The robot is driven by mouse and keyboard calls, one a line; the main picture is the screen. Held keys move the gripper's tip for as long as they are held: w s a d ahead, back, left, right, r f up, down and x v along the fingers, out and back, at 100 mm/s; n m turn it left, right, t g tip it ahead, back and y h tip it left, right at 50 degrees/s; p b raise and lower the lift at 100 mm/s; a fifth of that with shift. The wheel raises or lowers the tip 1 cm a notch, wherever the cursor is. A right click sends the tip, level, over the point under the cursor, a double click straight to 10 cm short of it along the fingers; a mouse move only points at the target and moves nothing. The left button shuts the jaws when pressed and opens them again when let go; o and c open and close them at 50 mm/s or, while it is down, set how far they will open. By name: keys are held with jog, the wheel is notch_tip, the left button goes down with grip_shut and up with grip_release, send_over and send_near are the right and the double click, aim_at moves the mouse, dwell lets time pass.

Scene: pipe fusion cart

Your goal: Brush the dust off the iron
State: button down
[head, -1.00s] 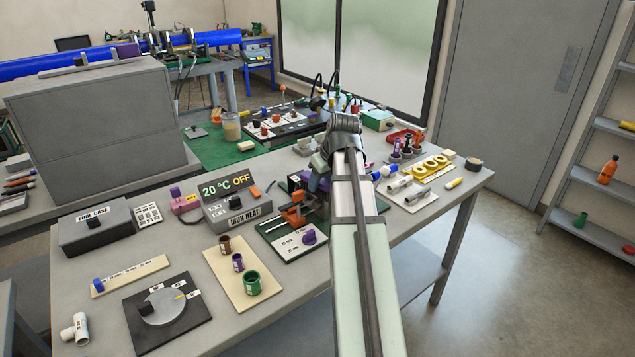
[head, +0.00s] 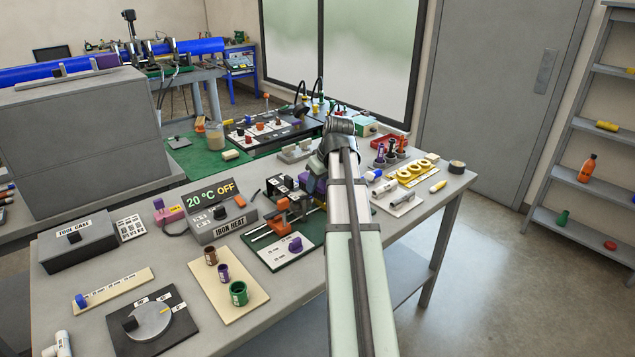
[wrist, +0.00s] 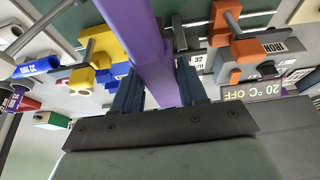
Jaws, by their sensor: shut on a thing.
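In the wrist view my gripper (wrist: 158,88) is shut on a long purple bar (wrist: 158,60) that runs up between its dark fingers. The bar's far end is out of view, so I cannot tell whether it is the brush. A yellow clamp (wrist: 108,45) is left of the bar and an orange clamp (wrist: 232,48) right of it. The orange clamp also shows in the head view (head: 279,212). The iron heat box (head: 221,219) reads 20 °C OFF. In the head view my arm hides the gripper's fingers. I cannot clearly pick out the iron or any dust.
A green board (head: 274,258) with a white size card lies left of my arm. A beige board (head: 229,283) with several sockets and a dial plate (head: 150,320) are nearer. Yellow rings (head: 413,170) and grey pipe pieces lie right. A large grey cabinet (head: 88,135) stands at left.

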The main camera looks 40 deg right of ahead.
jog(key=a, duration=0.6)
jog(key=shift+a+f, duration=0.3)
dwell(0.4)
jog(key=shift+r, duration=0.15)
jog(key=shift+r, duration=2.9)
notch_tip(320, 180, up, 3)
